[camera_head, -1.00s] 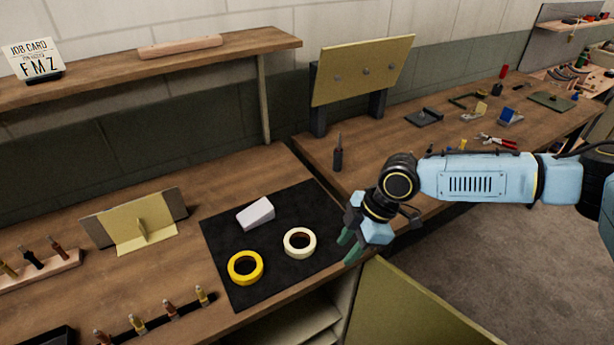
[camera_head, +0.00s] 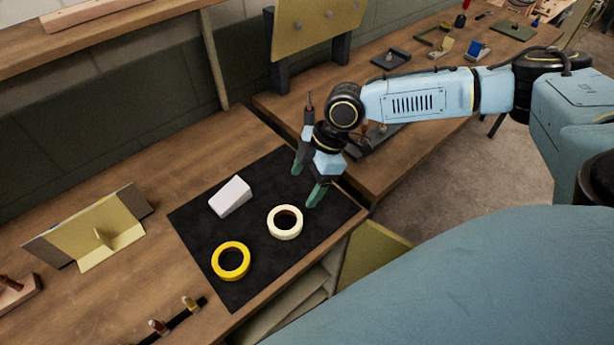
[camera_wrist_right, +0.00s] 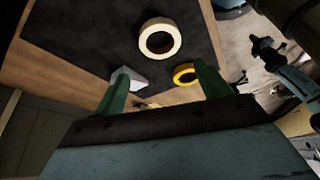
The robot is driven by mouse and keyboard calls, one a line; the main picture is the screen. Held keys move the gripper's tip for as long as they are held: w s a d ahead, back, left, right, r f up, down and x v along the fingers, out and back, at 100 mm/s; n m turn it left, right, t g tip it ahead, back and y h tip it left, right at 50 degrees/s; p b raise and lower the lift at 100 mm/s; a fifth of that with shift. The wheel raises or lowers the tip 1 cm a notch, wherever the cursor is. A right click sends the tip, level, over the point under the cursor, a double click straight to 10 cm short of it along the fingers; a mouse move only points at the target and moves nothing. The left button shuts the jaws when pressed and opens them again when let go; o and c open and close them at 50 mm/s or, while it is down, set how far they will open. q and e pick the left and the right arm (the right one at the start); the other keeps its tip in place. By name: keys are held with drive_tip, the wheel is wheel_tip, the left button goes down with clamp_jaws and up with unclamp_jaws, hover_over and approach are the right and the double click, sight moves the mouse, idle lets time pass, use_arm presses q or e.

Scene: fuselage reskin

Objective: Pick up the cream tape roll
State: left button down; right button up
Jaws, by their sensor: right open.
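The cream tape roll (camera_head: 285,222) lies flat on the black mat (camera_head: 262,260), right of the middle. It also shows in the right wrist view (camera_wrist_right: 160,39), beyond the fingertips. My right gripper (camera_head: 307,184) is open and empty above the mat's right part, up and to the right of the cream roll and apart from it. Its two green fingers (camera_wrist_right: 160,80) show in the right wrist view with nothing between them. My left gripper is out of view.
A yellow tape roll (camera_head: 231,261) and a pale wedge block (camera_head: 230,196) lie on the mat near the cream roll. A yellow bracket on a panel (camera_head: 95,229) stands left. The bench front edge runs below the mat, with an open cupboard beneath.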

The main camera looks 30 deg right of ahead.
sight(282, 226)
drive_tip(key=o, duration=0.4)
drive_tip(key=x, duration=0.4)
drive_tip(key=shift+a+f, duration=0.15)
drive_tip(key=shift+f, duration=0.05)
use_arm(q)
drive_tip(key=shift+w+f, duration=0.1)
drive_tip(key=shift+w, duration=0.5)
use_arm(e)
drive_tip(key=shift+o, duration=0.2)
drive_tip(key=x, duration=0.8)
drive_tip(key=shift+f, duration=0.25)
